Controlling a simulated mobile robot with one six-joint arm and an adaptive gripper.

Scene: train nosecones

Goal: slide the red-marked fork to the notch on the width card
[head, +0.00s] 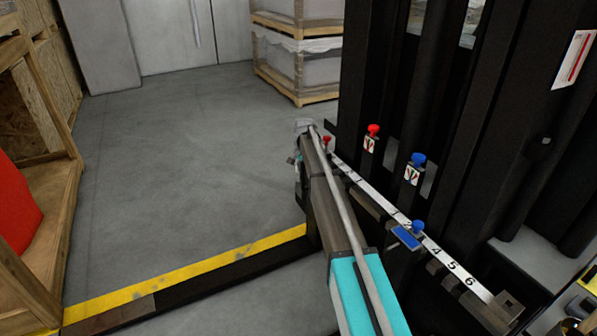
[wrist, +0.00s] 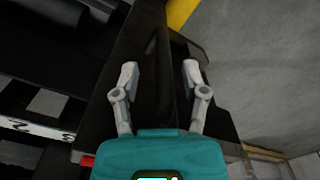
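A red knob (head: 326,140) sits at the left end of the numbered strip (head: 395,213), beside my arm. The fork under it is mostly hidden by my arm in the head view. In the wrist view, a black upright part (wrist: 160,85), which looks like this fork, lies between my fingers. My gripper (wrist: 160,72) is open, one finger on each side of that part, with visible gaps. In the head view my gripper (head: 304,128) is small and partly hidden. A white card with red marks (head: 574,60) hangs at upper right; I cannot make out a notch.
A second red knob (head: 373,130) and a blue knob (head: 418,159) stand above the strip on the black mast. A wooden rack (head: 60,200) is at left; the grey floor (head: 190,170) between is clear.

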